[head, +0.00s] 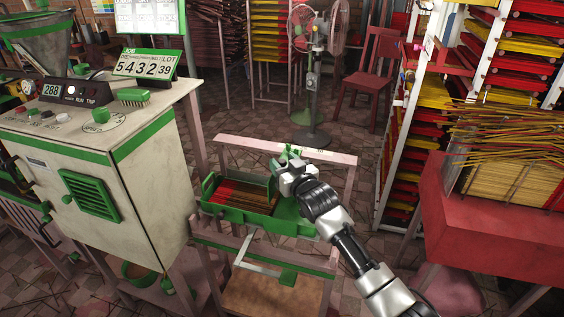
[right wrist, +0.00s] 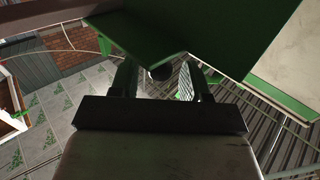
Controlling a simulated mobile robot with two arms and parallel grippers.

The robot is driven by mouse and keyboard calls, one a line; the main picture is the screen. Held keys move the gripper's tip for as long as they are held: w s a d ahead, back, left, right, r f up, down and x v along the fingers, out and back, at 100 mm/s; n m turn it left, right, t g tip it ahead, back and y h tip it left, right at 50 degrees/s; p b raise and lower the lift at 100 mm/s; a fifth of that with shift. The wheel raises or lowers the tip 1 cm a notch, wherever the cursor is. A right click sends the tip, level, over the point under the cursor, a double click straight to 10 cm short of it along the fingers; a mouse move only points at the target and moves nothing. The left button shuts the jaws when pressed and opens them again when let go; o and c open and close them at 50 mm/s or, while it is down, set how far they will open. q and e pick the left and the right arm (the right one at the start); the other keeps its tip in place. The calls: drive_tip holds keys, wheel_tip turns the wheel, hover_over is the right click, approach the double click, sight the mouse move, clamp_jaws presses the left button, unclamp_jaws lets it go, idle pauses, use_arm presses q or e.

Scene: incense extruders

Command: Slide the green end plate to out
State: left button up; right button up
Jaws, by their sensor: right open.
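A green tray (head: 235,213) with red and brown incense sticks sits on a pinkish frame beside the machine. Green plate parts show at its right end (head: 287,218), partly hidden by my right gripper (head: 287,160). I cannot tell for certain which part is the end plate. In the right wrist view, a large green plate (right wrist: 140,35) is close ahead, with another green panel (right wrist: 235,30) to its right. Contact cannot be told. My left gripper is not in view.
A cream and green machine (head: 150,190) stands at the left. A pinkish rail (head: 240,144) runs behind the tray. A fan (head: 318,60) and a red chair (head: 375,70) stand behind. A red bin (head: 490,225) and stacked racks are at the right.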

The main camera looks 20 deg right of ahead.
drive_tip(key=shift+w+a, duration=0.15)
drive_tip(key=shift+w, duration=0.45)
